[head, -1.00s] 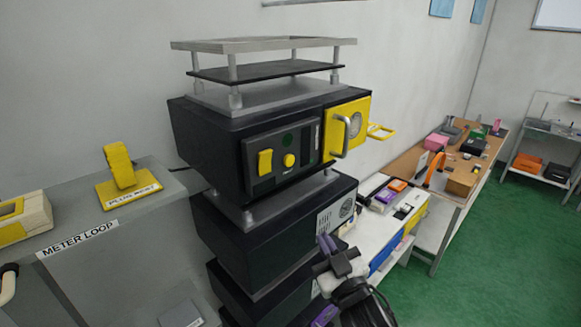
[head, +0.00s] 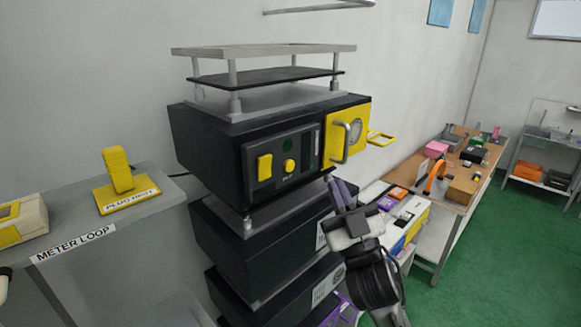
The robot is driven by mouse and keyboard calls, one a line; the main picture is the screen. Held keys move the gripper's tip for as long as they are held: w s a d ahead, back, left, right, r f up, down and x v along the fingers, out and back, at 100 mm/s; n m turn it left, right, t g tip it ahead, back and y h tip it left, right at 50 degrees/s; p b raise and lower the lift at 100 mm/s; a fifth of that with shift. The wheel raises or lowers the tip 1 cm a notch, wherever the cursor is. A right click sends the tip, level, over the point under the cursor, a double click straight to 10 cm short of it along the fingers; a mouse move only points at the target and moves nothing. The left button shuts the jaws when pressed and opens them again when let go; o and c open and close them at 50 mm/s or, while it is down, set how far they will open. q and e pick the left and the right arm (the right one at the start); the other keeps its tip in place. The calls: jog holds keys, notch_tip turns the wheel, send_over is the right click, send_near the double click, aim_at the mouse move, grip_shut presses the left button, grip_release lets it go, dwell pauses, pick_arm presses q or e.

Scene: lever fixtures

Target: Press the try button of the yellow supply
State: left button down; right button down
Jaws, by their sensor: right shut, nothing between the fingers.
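The yellow supply is the black unit (head: 210,150) with a yellow right panel (head: 337,121), at the top of a stack in the head view. Its front plate carries a round yellow button (head: 289,166) with a small label below it, too small to read. A yellow rocker-like switch (head: 265,168) sits to the left of that button. My right gripper (head: 339,184) is shut and empty, with its purple fingers pointing up. In the picture it is below and right of the round button, near the unit's lower right corner, and apart from the button. My left gripper does not show.
A curved metal handle (head: 347,139) sticks out from the yellow panel. More black units (head: 225,245) stand below. A grey bench (head: 150,205) with a yellow fixture (head: 118,172) is at left. A wooden table (head: 470,175) with objects stands at the back right.

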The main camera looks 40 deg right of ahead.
aim_at(289, 166)
jog(key=w+a+b, duration=0.1)
jog(key=w, duration=0.7)
jog(key=shift+w+a+b, duration=0.15)
jog(key=shift+w+b, duration=0.05)
jog(key=shift+b, duration=0.15)
jog(key=shift+w, duration=0.1)
dwell(1.8)
jog(key=shift+w, duration=0.1)
jog(key=shift+w, duration=0.25)
dwell(0.4)
